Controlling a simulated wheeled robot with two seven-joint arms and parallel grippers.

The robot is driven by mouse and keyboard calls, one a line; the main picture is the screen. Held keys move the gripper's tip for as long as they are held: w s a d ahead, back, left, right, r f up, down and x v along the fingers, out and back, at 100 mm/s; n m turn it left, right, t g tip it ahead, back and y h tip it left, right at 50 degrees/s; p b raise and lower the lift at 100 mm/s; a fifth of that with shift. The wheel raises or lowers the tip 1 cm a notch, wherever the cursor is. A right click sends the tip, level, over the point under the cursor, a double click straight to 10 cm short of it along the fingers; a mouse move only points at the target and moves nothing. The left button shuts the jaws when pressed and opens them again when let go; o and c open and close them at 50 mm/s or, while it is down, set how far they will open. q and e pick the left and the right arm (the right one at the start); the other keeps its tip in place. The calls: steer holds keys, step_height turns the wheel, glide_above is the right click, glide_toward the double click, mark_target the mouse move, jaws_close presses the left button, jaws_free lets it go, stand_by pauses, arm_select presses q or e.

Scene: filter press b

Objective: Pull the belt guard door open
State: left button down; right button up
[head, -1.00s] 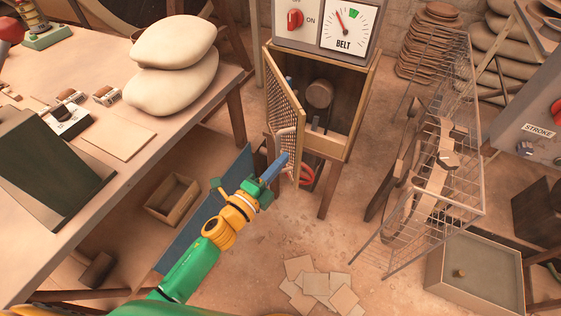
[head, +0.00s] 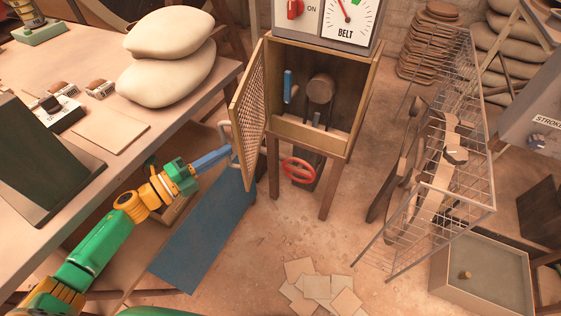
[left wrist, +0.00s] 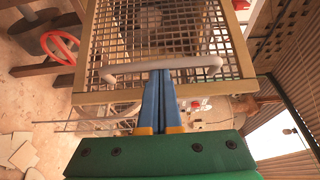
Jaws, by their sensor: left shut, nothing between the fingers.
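The belt guard door (head: 247,98), a mesh panel in a wooden frame, stands swung wide open on the left side of the belt cabinet (head: 338,138). Its pale bar handle (head: 224,133) is on the outer face. In the left wrist view the handle (left wrist: 190,64) crosses in front of the mesh door (left wrist: 135,30). My left gripper (head: 229,151) is at the handle, with its blue fingers shut together and nothing between them. In the left wrist view the fingertips (left wrist: 160,73) meet the bar; I cannot tell if they touch it. My right gripper is not in view.
A workbench (head: 190,105) with stacked sacks (head: 168,72) stands left of the door. A red handwheel (head: 299,170) sits below the cabinet. A wire rack (head: 455,185) stands right. Loose tiles (head: 318,287) lie on the floor, which is clear in front of the cabinet.

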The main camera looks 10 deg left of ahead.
arm_select(q)
steer(key=shift+a+r, duration=0.1)
steer(key=shift+a, duration=0.35)
